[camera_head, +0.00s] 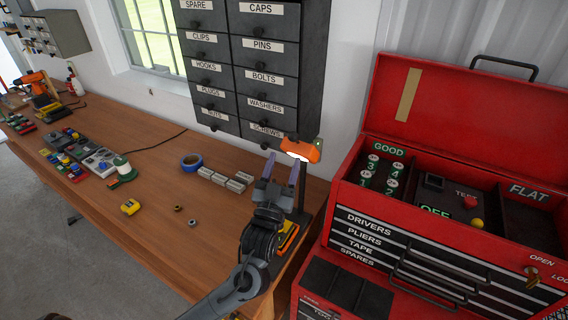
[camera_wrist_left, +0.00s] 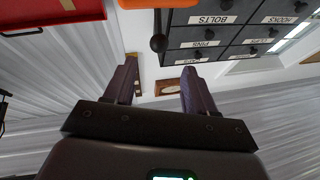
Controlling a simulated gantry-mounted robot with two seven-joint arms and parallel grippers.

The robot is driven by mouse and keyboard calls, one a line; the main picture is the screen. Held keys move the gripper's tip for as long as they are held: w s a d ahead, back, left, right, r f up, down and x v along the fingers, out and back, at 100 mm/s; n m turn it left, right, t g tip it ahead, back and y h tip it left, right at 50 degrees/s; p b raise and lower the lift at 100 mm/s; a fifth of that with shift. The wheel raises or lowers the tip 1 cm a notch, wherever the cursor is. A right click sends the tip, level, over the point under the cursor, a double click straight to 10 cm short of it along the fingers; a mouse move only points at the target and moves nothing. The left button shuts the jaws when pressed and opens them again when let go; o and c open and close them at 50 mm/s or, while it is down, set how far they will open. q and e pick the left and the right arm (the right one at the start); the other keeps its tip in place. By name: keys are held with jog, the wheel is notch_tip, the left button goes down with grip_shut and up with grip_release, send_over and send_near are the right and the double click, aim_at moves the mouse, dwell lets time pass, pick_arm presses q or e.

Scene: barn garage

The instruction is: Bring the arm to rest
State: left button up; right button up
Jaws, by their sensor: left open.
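My left gripper (camera_head: 283,168) is raised over the right end of the wooden workbench (camera_head: 150,225), with its arm coming up from the bottom of the head view. Its two fingers are apart with nothing between them. My right gripper is not in view.
A red toolbox (camera_head: 345,206) with an open lid stands to the right. A labelled drawer cabinet (camera_head: 238,60) hangs behind. Blue tape (camera_head: 191,162), a yellow tape measure (camera_head: 130,207) and battery chargers (camera_head: 97,160) are on the bench. The front middle of the bench is mostly clear.

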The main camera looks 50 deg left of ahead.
pick_arm(q)
jog(key=shift+f, duration=0.1)
jog(key=s+d+f+m+g+h, duration=0.1)
jog(key=s+d+f+g+h, duration=0.2)
jog(key=f, duration=0.4)
jog(key=s+d+f+m+g+h, duration=0.1)
jog(key=s+d+f+m+h, duration=0.15)
jog(key=d+f, duration=0.35)
jog(key=s+d+f+m+g+h, duration=0.1)
jog(key=s+d+f+g+h, duration=0.2)
jog(key=f, duration=0.5)
jog(key=s+d+f+m+g+h, duration=0.1)
jog(key=s+d+f+g+h, duration=0.1)
jog(key=s+d+f+g, duration=0.35)
jog(key=s+d+f+m+g+h, duration=0.2)
jog(key=s+d+g, duration=0.1)
jog(key=s, duration=0.6)
notch_tip(320, 180, up, 19)
jog(key=p, duration=1.9)
jog(key=shift+s+a+g+p, duration=0.15)
jog(key=shift+s+g+p, duration=0.2)
jog(key=shift+p, duration=0.05)
jog(key=shift+n, duration=0.25)
jog(key=shift+c, duration=0.2)
